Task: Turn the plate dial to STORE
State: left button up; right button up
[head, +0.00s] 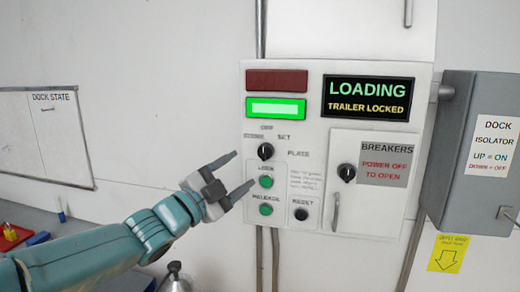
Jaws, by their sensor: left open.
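The plate dial (265,152) is a black knob at the left of the white control panel (310,72), beside the word PLATE. OFF is printed above it and SET at its upper right; a small label at its upper left is too blurred to read. I cannot tell which label its pointer marks. My left gripper (243,169) is open and empty, its fingers spread, just left of and below the dial. It does not appear to grip anything. My right gripper is not in view.
Below the dial are green LOCK (266,181) and RELEASE (265,209) buttons and a black RESET button (301,214). A display (368,97) reads LOADING, TRAILER LOCKED. The breaker door (375,205) has its own black knob (346,172). A grey isolator box (478,150) stands right.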

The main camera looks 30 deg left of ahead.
aim_at(262, 155)
pick_arm(q)
jog(key=p+x, duration=0.1)
jog(key=x, duration=0.2)
jog(key=p+x, duration=0.1)
jog(key=x, duration=0.3)
jog(key=shift+d+r+p, duration=0.2)
jog(key=shift+r+p, duration=0.05)
jog(key=shift+p, duration=0.05)
jog(key=shift+w, duration=0.35)
jog(key=shift+s+d, duration=0.1)
jog(key=shift+s, duration=0.15)
jog(key=c, duration=1)
